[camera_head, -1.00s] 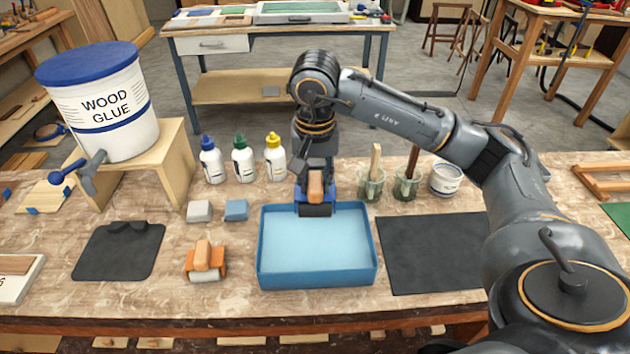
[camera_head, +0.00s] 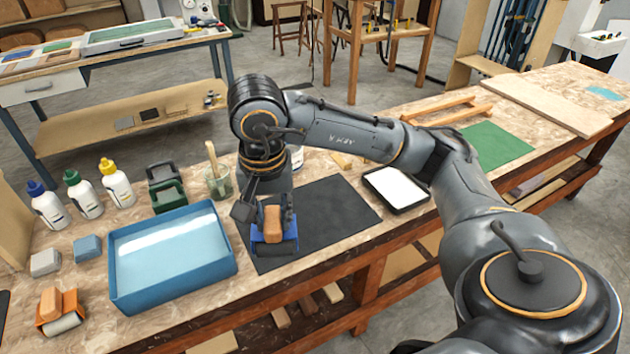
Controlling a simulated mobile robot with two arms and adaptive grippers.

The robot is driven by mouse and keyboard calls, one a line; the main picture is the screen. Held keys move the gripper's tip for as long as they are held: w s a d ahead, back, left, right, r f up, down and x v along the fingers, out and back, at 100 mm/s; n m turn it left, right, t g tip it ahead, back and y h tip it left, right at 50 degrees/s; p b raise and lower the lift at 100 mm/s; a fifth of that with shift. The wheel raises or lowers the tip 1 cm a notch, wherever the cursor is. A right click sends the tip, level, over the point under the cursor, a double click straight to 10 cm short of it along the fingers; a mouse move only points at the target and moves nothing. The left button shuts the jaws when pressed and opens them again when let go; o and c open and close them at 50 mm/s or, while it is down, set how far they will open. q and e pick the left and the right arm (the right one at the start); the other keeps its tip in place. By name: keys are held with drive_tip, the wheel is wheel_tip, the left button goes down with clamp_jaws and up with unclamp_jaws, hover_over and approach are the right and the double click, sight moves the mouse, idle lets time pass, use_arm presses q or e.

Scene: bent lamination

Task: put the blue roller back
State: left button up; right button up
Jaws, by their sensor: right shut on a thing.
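The blue roller (camera_head: 273,246) has a blue frame, an orange grip and a dark roll. My right gripper (camera_head: 266,204) is shut on it from above. It hangs over the left part of the black mat (camera_head: 330,205), just right of the blue tray (camera_head: 126,300); whether it touches the mat I cannot tell. An orange roller (camera_head: 58,312) lies at the lower left. A green and black holder-like thing (camera_head: 166,185) stands behind the tray, partly hidden by the tray's rim. My left gripper is not in view.
Several glue bottles (camera_head: 82,196) and a jar with a stick (camera_head: 219,184) stand behind the tray. Grey and blue blocks (camera_head: 87,247) lie left of it. A black-rimmed white tray (camera_head: 396,189) lies right of the mat. The mat's right part is clear.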

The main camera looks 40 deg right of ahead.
drive_tip(key=w+d+f+p, duration=0.1)
drive_tip(key=w+d+f, duration=0.2)
drive_tip(key=f, duration=0.1)
drive_tip(key=w+d+f+p, duration=0.1)
drive_tip(key=w+d+f, duration=0.2)
drive_tip(key=w+f, duration=0.1)
drive_tip(key=w+d+f+p, duration=0.2)
drive_tip(key=w+d+f, duration=0.1)
drive_tip(key=f, duration=0.2)
drive_tip(key=shift+w, duration=0.2)
